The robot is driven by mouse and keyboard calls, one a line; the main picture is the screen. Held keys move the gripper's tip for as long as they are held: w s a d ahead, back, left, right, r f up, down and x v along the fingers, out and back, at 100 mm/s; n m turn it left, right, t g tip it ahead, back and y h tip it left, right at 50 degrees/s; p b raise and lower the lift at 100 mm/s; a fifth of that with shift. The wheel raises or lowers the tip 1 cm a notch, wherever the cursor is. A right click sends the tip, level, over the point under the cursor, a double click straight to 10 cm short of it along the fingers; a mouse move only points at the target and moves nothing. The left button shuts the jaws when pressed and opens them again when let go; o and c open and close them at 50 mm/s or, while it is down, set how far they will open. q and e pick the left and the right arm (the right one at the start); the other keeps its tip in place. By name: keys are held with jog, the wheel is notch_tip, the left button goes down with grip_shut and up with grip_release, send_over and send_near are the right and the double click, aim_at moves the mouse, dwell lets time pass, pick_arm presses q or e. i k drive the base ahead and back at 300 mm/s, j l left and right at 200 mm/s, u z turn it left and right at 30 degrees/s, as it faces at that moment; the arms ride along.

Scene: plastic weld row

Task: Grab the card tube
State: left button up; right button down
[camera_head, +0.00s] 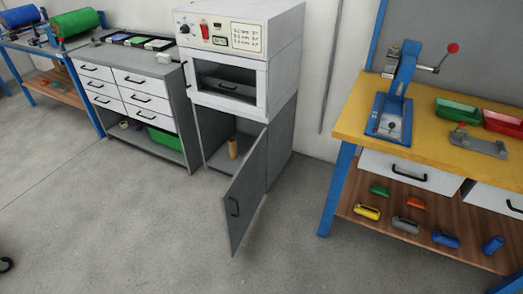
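A grey drawer unit (135,105) stands left of the cabinet. A yellow-topped workbench (425,150) with a blue press (393,105) and a lower shelf of coloured parts is at the right. The middle floor is clear.

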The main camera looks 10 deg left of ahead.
aim_at(233, 149)
jog(key=j+z, duration=0.1)
jog(key=z, duration=0.3)
jog(key=i+j+z, duration=0.1)
jog(key=z, duration=0.35)
jog(key=j+z, duration=0.2)
jog(key=z, duration=0.2)
jog(key=j+z, duration=0.2)
jog(key=z, duration=0.2)
jog(key=k+j, duration=0.1)
jog(key=j, duration=2.65)
jog(key=i+j+z, duration=0.05)
